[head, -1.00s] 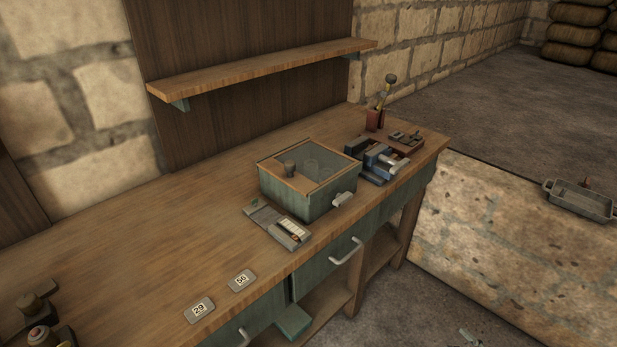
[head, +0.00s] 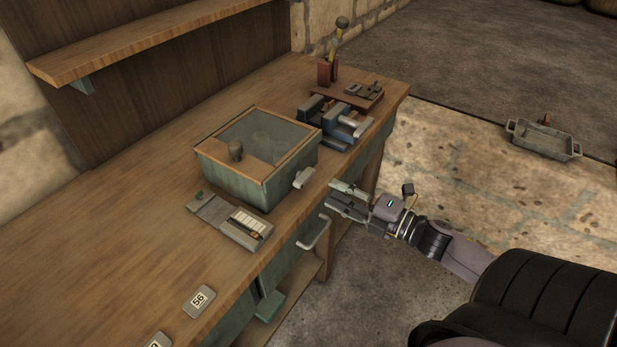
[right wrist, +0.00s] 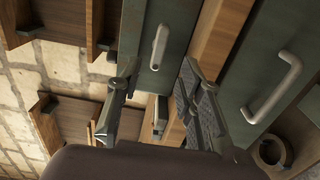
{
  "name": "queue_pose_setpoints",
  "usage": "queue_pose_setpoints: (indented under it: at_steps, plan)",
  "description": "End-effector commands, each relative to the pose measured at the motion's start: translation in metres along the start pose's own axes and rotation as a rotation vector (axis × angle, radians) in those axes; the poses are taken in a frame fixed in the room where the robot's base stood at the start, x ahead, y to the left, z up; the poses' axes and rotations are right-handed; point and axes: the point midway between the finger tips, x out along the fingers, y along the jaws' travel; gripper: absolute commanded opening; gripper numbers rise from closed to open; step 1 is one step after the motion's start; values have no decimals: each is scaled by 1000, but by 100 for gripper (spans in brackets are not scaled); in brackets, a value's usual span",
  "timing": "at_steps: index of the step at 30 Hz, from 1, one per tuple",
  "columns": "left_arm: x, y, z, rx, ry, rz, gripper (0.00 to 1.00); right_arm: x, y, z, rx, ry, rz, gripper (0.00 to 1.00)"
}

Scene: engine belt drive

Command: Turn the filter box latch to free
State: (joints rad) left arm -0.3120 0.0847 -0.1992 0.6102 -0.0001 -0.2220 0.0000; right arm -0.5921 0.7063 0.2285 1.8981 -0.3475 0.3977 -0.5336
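The filter box (head: 232,176) is a green box with a wood-framed, glazed top, standing on the workbench. Its latch is a pale grey handle (head: 303,178) on the box's right-hand face; it also shows in the right wrist view (right wrist: 158,46) on a green face, lying lengthwise up the picture. My right gripper (head: 338,197) is in front of the bench, a little right of and below the latch and apart from it. In the right wrist view its two fingers (right wrist: 158,98) are spread with nothing between them, and the latch lies beyond the gap. My left gripper is not in view.
A grey tray with cards (head: 240,222) lies in front of the box. A blue vise (head: 340,125) stands behind it to the right. A drawer handle (head: 314,232) sticks out below the bench edge near my gripper. A number plate (head: 199,301) lies at the front left.

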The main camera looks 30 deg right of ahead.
Motion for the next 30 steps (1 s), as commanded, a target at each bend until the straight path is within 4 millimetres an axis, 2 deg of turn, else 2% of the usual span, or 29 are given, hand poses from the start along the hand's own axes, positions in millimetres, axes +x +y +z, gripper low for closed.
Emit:
queue_pose_setpoints:
  at_steps: [1, 6, 12, 18, 27, 30]
  plan:
    - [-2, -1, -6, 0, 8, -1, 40, 11, 2, 1, -1, 1, 4, 34]
    - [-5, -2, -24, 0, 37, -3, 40, 42, 2, 1, 1, 0, 3, 34]
    - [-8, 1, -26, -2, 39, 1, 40, 70, 1, 1, 1, -1, 2, 34]
    - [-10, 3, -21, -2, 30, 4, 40, 83, 0, 0, 1, -1, -1, 34]
    - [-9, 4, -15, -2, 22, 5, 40, 84, -1, 0, 2, -1, -2, 34]
    - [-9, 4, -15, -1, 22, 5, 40, 84, -1, 0, 2, -1, -1, 28]
